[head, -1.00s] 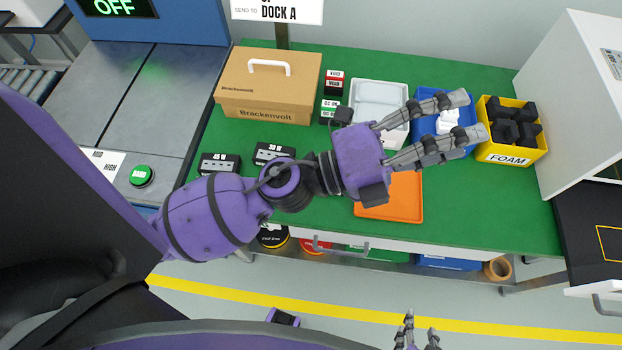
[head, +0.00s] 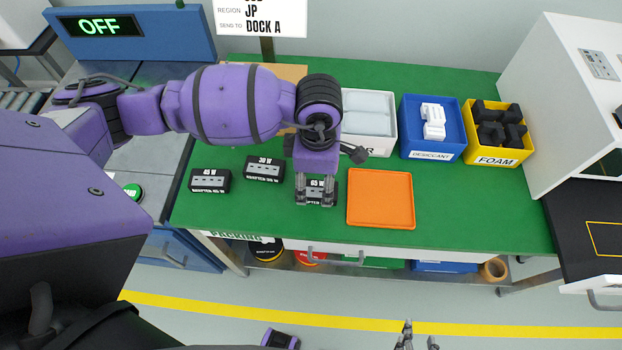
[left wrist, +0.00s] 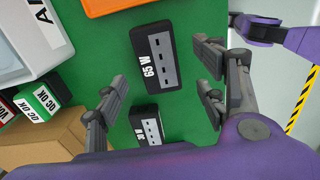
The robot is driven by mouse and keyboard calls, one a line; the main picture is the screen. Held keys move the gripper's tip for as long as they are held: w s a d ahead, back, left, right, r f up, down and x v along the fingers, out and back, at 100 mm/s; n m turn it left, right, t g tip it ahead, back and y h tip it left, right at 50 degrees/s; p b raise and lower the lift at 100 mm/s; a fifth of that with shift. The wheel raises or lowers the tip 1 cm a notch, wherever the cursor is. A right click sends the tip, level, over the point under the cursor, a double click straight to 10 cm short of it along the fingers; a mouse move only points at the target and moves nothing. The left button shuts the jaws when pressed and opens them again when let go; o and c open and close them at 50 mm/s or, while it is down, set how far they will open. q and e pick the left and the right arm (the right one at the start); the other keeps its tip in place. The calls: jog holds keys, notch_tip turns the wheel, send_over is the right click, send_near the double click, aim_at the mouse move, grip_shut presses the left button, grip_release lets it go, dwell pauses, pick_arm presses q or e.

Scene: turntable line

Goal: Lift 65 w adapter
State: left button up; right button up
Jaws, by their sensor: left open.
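The 65 W adapter (head: 319,184) is a black block with a grey socket strip and white lettering, lying on the green bench top. In the left wrist view the 65 W adapter (left wrist: 155,57) lies between and beyond the spread fingertips. My left gripper (head: 315,195) is open, its fingers above the adapter and partly hiding it; it also shows in the left wrist view (left wrist: 160,95). Whether the fingers touch the adapter cannot be told. Of my right gripper (head: 416,338) only fingertips show at the bottom edge, in front of the bench.
The 30 W adapter (head: 264,168) and 45 W adapter (head: 210,181) lie to the left. An orange tray (head: 381,198) is close on the right. A blue desiccant bin (head: 432,128) and yellow foam bin (head: 497,134) stand at the back. Green bench (head: 480,205) is clear at right.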

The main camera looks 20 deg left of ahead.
aim_at(317, 189)
pick_arm(q)
notch_tip(317, 189, down, 5)
jog(key=shift+w+d+r, duration=0.1)
jog(key=shift+w, duration=0.05)
jog(key=c, duration=1.4)
jog(key=shift+r, duration=0.15)
